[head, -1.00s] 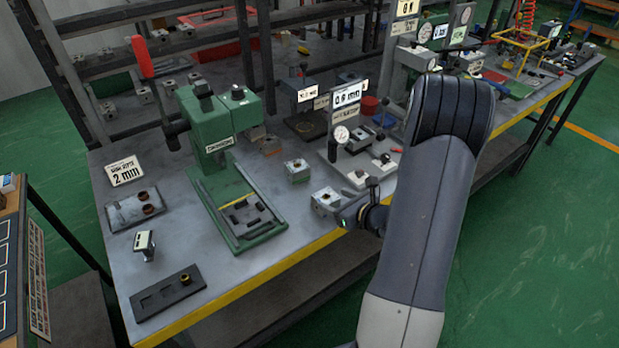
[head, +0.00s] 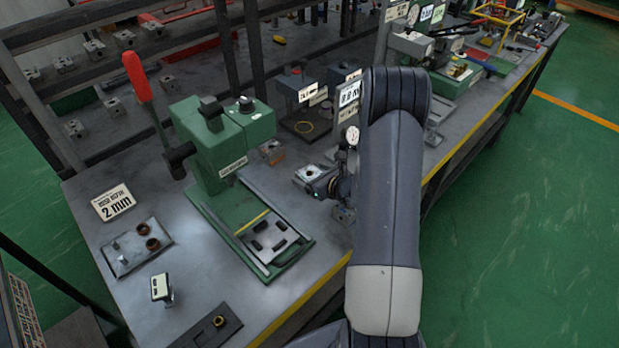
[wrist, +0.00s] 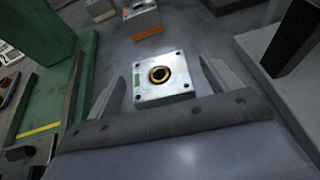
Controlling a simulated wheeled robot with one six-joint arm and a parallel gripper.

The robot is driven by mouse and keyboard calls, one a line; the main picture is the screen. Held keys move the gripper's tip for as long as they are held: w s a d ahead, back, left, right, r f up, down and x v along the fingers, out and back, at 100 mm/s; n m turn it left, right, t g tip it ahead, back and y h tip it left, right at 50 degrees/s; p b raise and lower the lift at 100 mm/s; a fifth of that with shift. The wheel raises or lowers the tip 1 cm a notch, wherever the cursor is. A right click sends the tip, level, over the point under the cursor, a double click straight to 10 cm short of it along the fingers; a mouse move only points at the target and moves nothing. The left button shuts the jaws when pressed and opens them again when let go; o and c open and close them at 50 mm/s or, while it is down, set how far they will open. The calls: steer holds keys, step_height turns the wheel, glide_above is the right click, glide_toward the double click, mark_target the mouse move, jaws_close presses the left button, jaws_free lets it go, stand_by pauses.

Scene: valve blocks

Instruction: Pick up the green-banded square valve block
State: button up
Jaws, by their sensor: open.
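The square valve block (wrist: 165,88) is pale grey with a yellow-rimmed dark round hole in its top. A small green mark (wrist: 137,82) shows at its left edge. In the wrist view it sits on the bench between the spread fingers of my gripper (wrist: 160,72), with gaps on both sides. My gripper is open and empty. In the head view a grey block (head: 308,173), seemingly this one, stands just left of my gripper (head: 333,187), whose fingertips are hard to make out there.
An orange-banded block (wrist: 142,20) stands behind the valve block. The green press (head: 225,150) and its base are to the left. A grey fixture base (wrist: 285,40) is close on the right.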

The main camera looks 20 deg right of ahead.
steer(key=c, duration=1.4)
